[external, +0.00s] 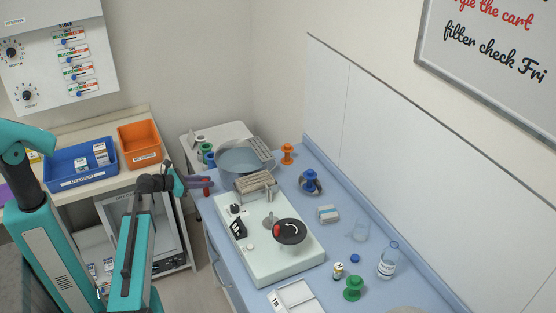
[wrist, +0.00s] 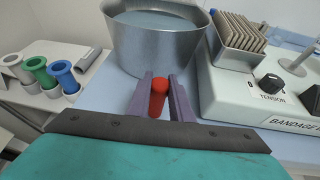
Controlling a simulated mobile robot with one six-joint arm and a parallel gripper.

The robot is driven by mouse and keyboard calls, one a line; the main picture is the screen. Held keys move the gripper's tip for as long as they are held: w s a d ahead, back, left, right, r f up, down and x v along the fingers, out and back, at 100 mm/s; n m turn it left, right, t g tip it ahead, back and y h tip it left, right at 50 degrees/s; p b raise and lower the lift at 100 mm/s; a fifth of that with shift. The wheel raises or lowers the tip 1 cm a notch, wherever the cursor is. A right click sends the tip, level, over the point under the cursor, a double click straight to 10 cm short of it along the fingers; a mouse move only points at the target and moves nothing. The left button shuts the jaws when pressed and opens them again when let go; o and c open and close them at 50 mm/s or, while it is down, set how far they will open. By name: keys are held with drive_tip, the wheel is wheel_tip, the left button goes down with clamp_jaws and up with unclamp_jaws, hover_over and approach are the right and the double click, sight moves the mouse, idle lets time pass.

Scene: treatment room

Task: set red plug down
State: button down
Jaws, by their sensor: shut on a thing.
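The red plug (wrist: 158,98) stands between the two purple fingers of my gripper (wrist: 160,82) in the wrist view, close to upright. My gripper is shut on it. In the external view my gripper (external: 206,186) is at the left edge of the blue counter, and only a little of the red plug (external: 206,193) shows by the fingers. The plug is just in front of the metal basin (wrist: 155,45). Whether its foot touches the counter (wrist: 100,97) I cannot tell.
The bandage device (external: 262,250) stands right of my gripper, with a rack of slats (wrist: 240,45). Green and blue plugs (wrist: 62,75) sit on a white stand at the left.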

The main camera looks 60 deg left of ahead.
drive_tip(key=shift+f, duration=0.1)
drive_tip(key=c, duration=1.6)
unclamp_jaws()
drive_tip(key=shift+s, duration=0.1)
drive_tip(key=b+v, duration=0.1)
drive_tip(key=v, duration=0.5)
drive_tip(key=b+v, duration=0.1)
drive_tip(key=v, duration=0.5)
drive_tip(key=shift+r, duration=0.25)
drive_tip(key=shift+w, duration=0.2)
